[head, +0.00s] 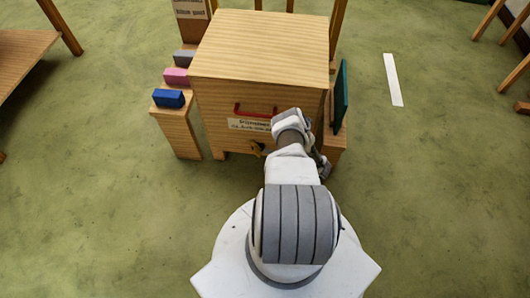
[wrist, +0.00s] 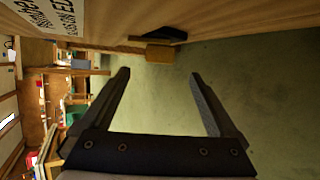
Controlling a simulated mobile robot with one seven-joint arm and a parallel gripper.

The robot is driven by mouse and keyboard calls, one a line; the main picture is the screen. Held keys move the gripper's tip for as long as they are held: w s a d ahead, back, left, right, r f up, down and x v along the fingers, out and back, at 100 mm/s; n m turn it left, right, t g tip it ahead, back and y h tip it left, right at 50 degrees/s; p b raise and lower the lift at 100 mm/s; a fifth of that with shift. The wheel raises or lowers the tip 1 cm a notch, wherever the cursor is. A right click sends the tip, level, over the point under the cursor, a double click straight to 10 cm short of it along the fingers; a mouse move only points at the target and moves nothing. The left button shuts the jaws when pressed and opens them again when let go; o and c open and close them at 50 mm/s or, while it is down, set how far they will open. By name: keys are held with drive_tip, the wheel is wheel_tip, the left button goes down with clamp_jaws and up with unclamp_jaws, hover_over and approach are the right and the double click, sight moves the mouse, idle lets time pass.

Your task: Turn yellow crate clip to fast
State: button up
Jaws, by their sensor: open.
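The wooden crate (head: 262,45) stands in front of me, with a red handle and a white label on its front. A small yellow clip (head: 257,148) shows low on that front, below the label and partly covered by my arm. In the wrist view, a yellow-brown block (wrist: 160,54) with a dark piece above it sticks out from the wooden face; it looks like the clip. My gripper (wrist: 159,75) is open and empty, its two dark fingers apart. The block lies just beyond the fingertips, roughly centred between them, not visibly touched. The clip's marked positions cannot be read.
Blue (head: 169,98), pink (head: 175,76) and grey blocks sit on wooden steps left of the crate. A dark green panel (head: 341,95) stands at its right.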

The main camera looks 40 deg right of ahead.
drive_tip(key=p+v, duration=0.2)
drive_tip(key=v, duration=0.8)
drive_tip(key=shift+s+r, duration=0.1)
drive_tip(key=shift+s, duration=0.05)
drive_tip(key=shift+a, duration=0.1)
drive_tip(key=c, duration=0.4)
drive_tip(key=w+a+f+g, duration=0.1)
drive_tip(key=f+g, duration=0.1)
drive_tip(key=w+a+f+g, duration=0.1)
drive_tip(key=a+f, duration=0.1)
drive_tip(key=w+a+f+g, duration=0.1)
drive_tip(key=a+f+g, duration=0.1)
drive_tip(key=shift+w+a+f+g+y+p, duration=0.15)
drive_tip(key=shift+a+g+y+p, duration=0.1)
drive_tip(key=shift+g+y+p, duration=0.05)
drive_tip(key=c, duration=0.4)
drive_tip(key=n+g+h, duration=0.4)
drive_tip(key=n+h, duration=0.1)
drive_tip(key=h, duration=0.9)
approach(255, 153)
drive_tip(key=b+x, duration=0.5)
drive_tip(key=x, duration=0.4)
drive_tip(key=shift+a+f+b, duration=0.15)
drive_tip(key=shift+a+b, duration=0.05)
drive_tip(key=shift+b, duration=0.1)
drive_tip(key=shift+w+d+f, duration=0.2)
drive_tip(key=shift+d+f, duration=0.15)
drive_tip(key=shift+d, duration=0.25)
